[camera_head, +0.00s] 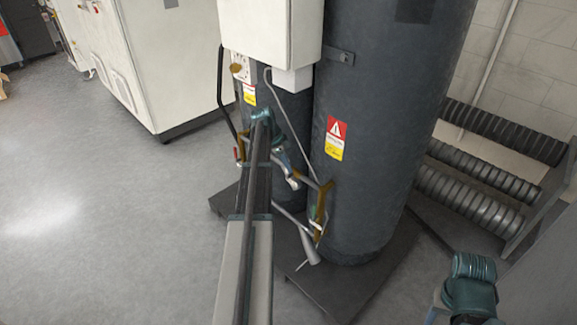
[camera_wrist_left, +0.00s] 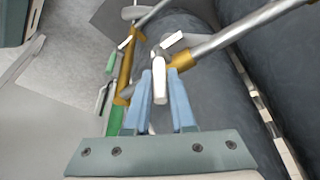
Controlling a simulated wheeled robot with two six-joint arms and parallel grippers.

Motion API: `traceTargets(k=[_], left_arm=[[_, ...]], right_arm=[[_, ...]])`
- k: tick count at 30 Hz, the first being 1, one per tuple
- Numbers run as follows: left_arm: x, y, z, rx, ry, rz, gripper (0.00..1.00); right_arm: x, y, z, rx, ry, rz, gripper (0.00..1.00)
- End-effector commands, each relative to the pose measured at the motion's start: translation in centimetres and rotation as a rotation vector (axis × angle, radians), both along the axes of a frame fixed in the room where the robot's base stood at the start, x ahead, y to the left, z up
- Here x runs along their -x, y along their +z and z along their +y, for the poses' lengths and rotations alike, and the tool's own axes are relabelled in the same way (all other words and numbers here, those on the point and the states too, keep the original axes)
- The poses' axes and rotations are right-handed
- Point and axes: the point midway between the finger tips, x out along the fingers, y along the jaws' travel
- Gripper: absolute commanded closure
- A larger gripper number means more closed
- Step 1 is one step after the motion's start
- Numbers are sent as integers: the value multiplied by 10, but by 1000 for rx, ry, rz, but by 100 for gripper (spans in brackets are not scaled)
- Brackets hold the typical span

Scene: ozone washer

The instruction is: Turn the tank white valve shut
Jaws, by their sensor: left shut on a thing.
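The white valve (camera_wrist_left: 160,88) shows in the left wrist view as a pale handle on a grey and brass pipe joint. My left gripper (camera_wrist_left: 161,80) has its two blue fingers on either side of this handle and is shut on it. In the head view my left gripper (camera_head: 292,172) reaches in low between the two dark tanks, beside the front tank (camera_head: 385,130). The valve is too small there, and partly covered by the gripper, to read its angle. My right gripper is not in view; only part of my right arm shows at the lower right.
Brass piping (camera_head: 321,208) with a grey hose runs down the front tank. A brass pipe with a green handle (camera_wrist_left: 114,120) lies left of the fingers. A white box (camera_head: 270,30) hangs above. The floor (camera_head: 100,220) at the left is clear.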

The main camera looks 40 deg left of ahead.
Motion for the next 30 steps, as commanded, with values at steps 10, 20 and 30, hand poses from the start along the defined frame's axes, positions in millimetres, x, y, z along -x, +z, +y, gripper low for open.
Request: traceTargets(k=[10,20,30], left_arm=[[1,-1,0,8,0,4,100],[1,0,0,6,1,3,48],[1,3,1,7,0,2,48]], right_arm=[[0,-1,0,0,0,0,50],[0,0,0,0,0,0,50],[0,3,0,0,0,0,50]])
